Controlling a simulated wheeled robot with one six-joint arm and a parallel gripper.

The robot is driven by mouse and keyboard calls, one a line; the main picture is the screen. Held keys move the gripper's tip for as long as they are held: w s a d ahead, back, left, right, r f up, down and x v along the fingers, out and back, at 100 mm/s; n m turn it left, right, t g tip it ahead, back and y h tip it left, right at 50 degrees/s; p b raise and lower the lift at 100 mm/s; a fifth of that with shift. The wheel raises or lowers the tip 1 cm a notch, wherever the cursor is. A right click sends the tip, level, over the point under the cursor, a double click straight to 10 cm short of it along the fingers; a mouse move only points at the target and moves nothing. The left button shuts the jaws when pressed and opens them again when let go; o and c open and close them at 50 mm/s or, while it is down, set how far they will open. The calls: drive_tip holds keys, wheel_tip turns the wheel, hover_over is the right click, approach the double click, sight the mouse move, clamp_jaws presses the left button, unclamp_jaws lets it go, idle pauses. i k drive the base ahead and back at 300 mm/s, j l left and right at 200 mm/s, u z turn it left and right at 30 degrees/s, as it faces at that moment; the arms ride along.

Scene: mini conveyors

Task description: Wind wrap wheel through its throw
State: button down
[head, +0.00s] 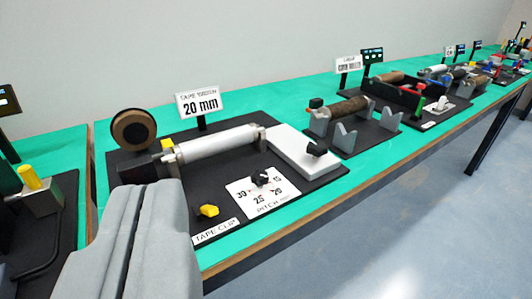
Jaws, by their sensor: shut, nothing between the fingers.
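A white roller (217,144) lies across grey supports on a black board (225,205). At its left end is a dark part with a yellow piece (167,145), which may be the wrap wheel's handle; the wheel itself is not clear, and my gripper stands near and partly in front of that area. A brown and black tape roll (133,130) stands upright behind it on the left. My gripper (138,190) is shut and empty at the lower left, in front of the board's near-left part. I see no contact with the yellow piece.
A pitch dial (261,180), a yellow tape clip (208,211) and a pale block (305,150) share the board. A "20 mm" sign (199,102) stands behind. Further stations, including a brown roller (345,110), line the green bench (245,240) to the right. Grey floor (400,240) is clear.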

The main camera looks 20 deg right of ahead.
sight(318, 149)
drive_tip(key=i+l+u, duration=0.1)
drive_tip(key=l+u, duration=0.15)
drive_tip(key=l, duration=0.4)
drive_tip(key=l+u, duration=0.3)
drive_tip(key=l, duration=0.4)
